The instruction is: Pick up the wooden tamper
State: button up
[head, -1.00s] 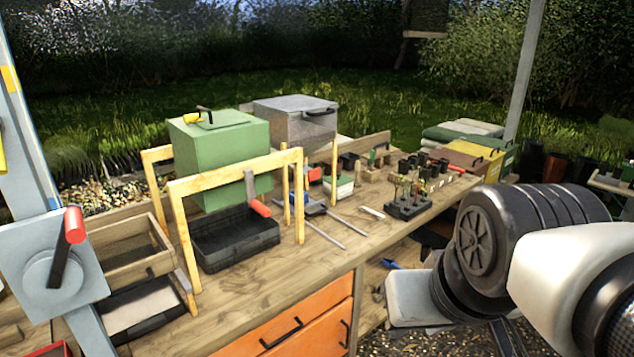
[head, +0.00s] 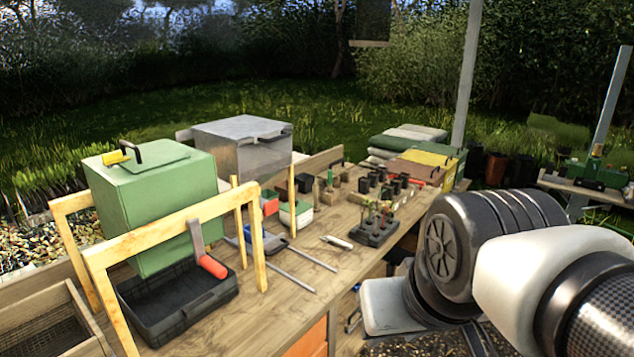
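I cannot pick out the wooden tamper with certainty. A small upright wooden piece (head: 330,180) stands among small blocks and pots toward the back of the bench and may be it, but it is too small to tell. My arm comes in from the right, in front of the bench's right end. Its dark round joint and white links show, but no gripper fingers can be made out. Nothing is seen held.
A wooden frame (head: 170,240) stands over a black tray (head: 180,305) beside a green box (head: 150,200). Metal rods (head: 290,270) and a pale tool (head: 337,242) lie mid-bench. A black plug tray (head: 375,232) sits near the bench's right edge. Stacked sacks (head: 405,140) lie behind.

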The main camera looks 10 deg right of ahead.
aim_at(315, 185)
jog(key=u, duration=0.5)
jog(key=i+l+u, duration=0.25)
jog(key=l+u, duration=0.2)
jog(key=l, duration=0.2)
jog(key=i+l+u, duration=0.25)
jog(key=l, duration=0.15)
jog(key=i+l+u, duration=0.1)
jog(key=l, duration=0.45)
jog(key=l+u, duration=0.15)
jog(key=l, duration=0.4)
jog(key=i+l, duration=0.1)
jog(key=l, duration=0.35)
jog(key=i+l, duration=0.1)
jog(key=l, duration=0.35)
jog(key=i+l, duration=0.1)
jog(key=l, duration=0.8)
jog(key=i+l, duration=0.15)
jog(key=l, duration=0.3)
